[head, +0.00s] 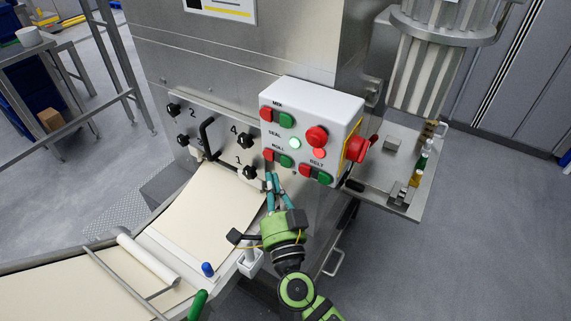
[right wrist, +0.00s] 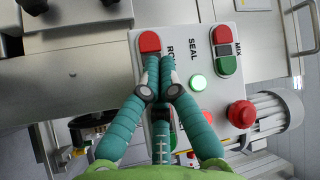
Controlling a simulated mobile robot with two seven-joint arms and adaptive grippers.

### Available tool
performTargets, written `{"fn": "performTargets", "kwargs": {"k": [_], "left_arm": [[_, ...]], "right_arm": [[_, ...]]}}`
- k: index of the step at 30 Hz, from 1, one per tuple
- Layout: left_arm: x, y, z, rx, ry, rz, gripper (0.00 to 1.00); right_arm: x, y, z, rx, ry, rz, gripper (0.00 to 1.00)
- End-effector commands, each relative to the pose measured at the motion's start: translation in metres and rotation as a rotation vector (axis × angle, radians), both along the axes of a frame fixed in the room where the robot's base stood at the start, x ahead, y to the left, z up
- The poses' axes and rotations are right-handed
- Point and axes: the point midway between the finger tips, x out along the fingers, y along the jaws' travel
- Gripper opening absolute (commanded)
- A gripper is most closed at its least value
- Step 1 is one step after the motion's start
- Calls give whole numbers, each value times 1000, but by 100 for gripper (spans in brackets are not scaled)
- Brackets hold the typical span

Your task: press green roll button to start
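The white control box (head: 322,110) is on the steel machine. Its ROLL pair has a red button (head: 268,155) on the left and a green roll button (head: 286,161) on the right. My right gripper (head: 271,178) is just below this pair, its teal fingers pointing up at the panel. In the right wrist view its fingertips (right wrist: 160,62) are together, with nothing between them. They cover the green roll button there, while the red roll button (right wrist: 149,42) shows just above the tips. I cannot tell whether the tips touch the panel. My left gripper is not in view.
The SEAL light (head: 295,143) glows. A red mushroom button (head: 317,136) and the BELT buttons (head: 324,178) share the panel. Black knobs (head: 245,140) stick out left of the box. A dough sheet (head: 210,205) lies below. A side shelf (head: 408,160) holds small bottles.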

Motion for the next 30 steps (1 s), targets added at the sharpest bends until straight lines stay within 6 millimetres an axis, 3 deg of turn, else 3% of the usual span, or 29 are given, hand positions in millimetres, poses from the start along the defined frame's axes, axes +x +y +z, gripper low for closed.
{"fn": "performTargets", "kwargs": {"k": [9, 30], "left_arm": [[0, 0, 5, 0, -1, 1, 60], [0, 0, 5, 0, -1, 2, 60]], "right_arm": [[18, -13, 0, -1, 2, 1, 0], [18, -13, 0, 0, 2, 1, 0]]}}
